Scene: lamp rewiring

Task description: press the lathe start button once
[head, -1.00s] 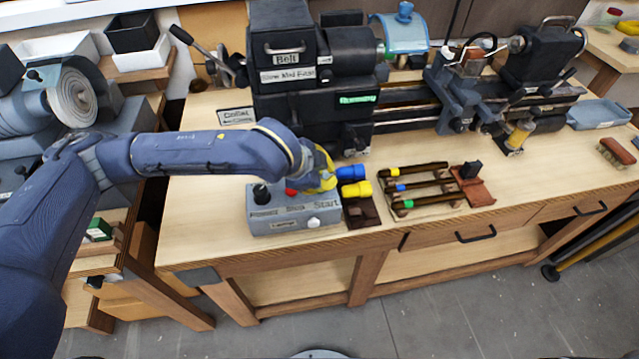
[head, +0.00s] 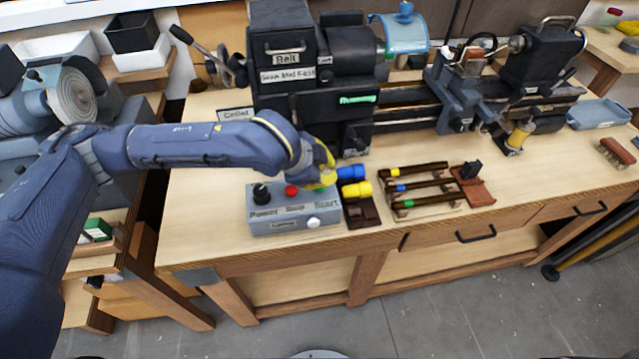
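The grey control box (head: 292,225) sits at the front left of the bench, with labels that seem to read Start and Stop. It has a black knob (head: 261,193), a red button (head: 292,190) and a white button (head: 313,222) on its front face. A bit of green (head: 316,187) shows above the Start label, mostly hidden by my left gripper (head: 326,178). The gripper's yellow fingers point down over the box's back right corner; contact and finger gap cannot be made out. The lathe (head: 290,110) stands behind with a lit green sign (head: 357,99). My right gripper is out of view.
A blue piece (head: 351,172) and a yellow piece (head: 356,189) lie close to the right of my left gripper. A rack of dark rods (head: 425,186) and a reddish-brown stand (head: 477,190) are further right. The bench front right is clear.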

